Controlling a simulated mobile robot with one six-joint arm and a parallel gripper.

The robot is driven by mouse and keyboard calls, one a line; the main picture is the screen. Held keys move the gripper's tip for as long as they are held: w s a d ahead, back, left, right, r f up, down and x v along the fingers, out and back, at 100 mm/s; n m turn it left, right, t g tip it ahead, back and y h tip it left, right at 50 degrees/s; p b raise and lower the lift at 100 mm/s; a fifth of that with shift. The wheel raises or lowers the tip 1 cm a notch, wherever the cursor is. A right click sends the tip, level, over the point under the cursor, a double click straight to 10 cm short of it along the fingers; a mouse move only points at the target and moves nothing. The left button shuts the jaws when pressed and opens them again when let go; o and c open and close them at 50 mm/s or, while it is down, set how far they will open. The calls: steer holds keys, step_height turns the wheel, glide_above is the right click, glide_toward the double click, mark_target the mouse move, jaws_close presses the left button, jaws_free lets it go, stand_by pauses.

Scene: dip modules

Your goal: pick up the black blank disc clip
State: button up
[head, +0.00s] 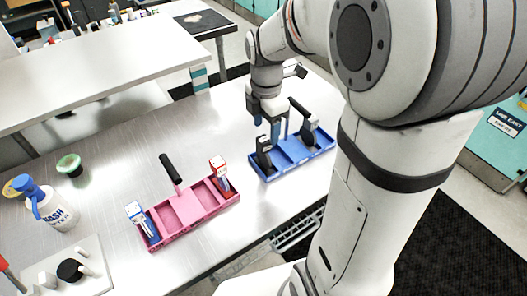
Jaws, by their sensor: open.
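A black upright piece (264,153), which looks like the black disc clip, stands at the left end of the blue tray (298,168); its markings are too small to read. My gripper (270,124) is open and points down over the left part of the blue tray, close above and behind the black piece. I cannot tell whether its fingers touch anything. A grey and black piece (309,124) stands at the tray's right end, beside a black handle (300,108).
A pink tray (190,212) with a black handle (171,167), a blue-white piece (142,222) and a red-white piece (219,174) sits to the left. A wash bottle (54,208) and green-topped jar (69,165) stand further left. Bare metal table lies between.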

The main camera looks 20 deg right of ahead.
mark_target(263, 139)
steer(key=f, duration=0.3)
steer(key=f+p, duration=0.1)
steer(key=f, duration=0.1)
steer(key=shift+a+f, duration=0.25)
steer(key=shift+a, duration=0.05)
jaws_close()
stand_by(0.4)
